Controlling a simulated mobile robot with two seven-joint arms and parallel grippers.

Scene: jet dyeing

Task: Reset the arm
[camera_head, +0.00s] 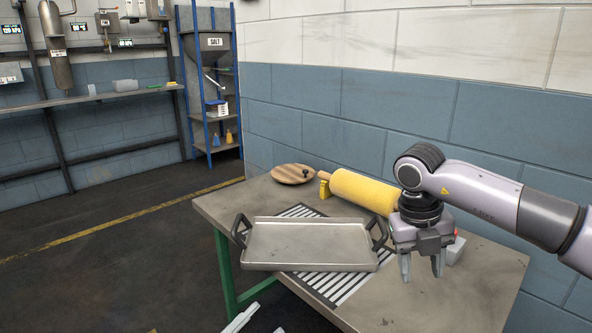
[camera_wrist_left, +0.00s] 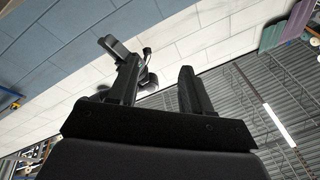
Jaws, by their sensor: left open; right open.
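My right arm comes in from the right in the head view. Its gripper (camera_head: 422,277) points down over the right part of the table, fingers apart and empty, just right of the metal tray (camera_head: 310,245). My left gripper (camera_head: 266,317) shows only as pale fingertips at the bottom edge, in front of the table. In the left wrist view its two dark fingers (camera_wrist_left: 153,65) stand apart with nothing between them, against the wall and ceiling.
The table (camera_head: 470,290) holds a slatted grate (camera_head: 345,288) under the tray, a yellow roller (camera_head: 362,191) and a round wooden lid (camera_head: 292,174). A blue-framed salt hopper (camera_head: 212,75) stands at the back. The floor (camera_head: 110,270) at left is clear.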

